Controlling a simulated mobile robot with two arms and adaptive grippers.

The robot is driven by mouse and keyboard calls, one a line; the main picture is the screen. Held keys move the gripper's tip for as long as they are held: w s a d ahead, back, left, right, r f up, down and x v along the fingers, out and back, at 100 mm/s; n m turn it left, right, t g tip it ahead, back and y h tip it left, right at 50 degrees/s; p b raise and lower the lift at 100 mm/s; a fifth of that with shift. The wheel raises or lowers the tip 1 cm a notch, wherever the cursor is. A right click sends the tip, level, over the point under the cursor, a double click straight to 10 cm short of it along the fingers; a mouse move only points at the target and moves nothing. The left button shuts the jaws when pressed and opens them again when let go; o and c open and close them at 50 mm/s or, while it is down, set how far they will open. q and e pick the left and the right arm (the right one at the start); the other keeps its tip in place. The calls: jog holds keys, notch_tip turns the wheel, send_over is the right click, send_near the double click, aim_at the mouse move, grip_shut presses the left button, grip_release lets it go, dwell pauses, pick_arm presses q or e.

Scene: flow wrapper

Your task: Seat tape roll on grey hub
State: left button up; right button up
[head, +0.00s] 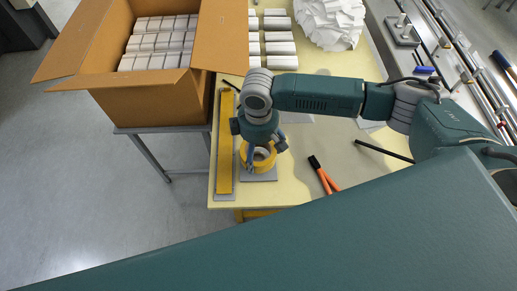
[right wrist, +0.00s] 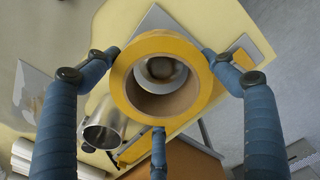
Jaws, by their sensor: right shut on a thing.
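The yellow tape roll (right wrist: 124,82), a thick ring with a brown core, is held by my right gripper (right wrist: 160,85), with its blue fingers against the roll's outside. In the head view the roll (head: 265,166) shows below my right gripper (head: 262,150), over a small grey plate (head: 260,177) near the table's front edge. Through the bore in the right wrist view, a shiny round-topped grey hub (right wrist: 160,68) shows, toward the upper part of the opening. I cannot tell whether the roll is above the hub or around it. My left gripper is out of view.
A long yellow strip on a grey base (head: 225,150) lies just left of the roll. An open cardboard box (head: 148,95) of white packs stands beyond it. Orange-handled tools (head: 324,176) lie to the right. White packs (head: 281,48) and a crumpled white heap (head: 331,20) are behind.

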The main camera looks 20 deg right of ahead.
aim_at(258, 158)
jog(key=shift+f+b, duration=0.7)
jog(key=shift+f, duration=1.3)
jog(key=shift+f+p, duration=0.1)
jog(key=shift+p, duration=0.3)
jog(key=o, duration=1.2)
notch_tip(258, 158, up, 8)
jog(key=p, duration=0.9)
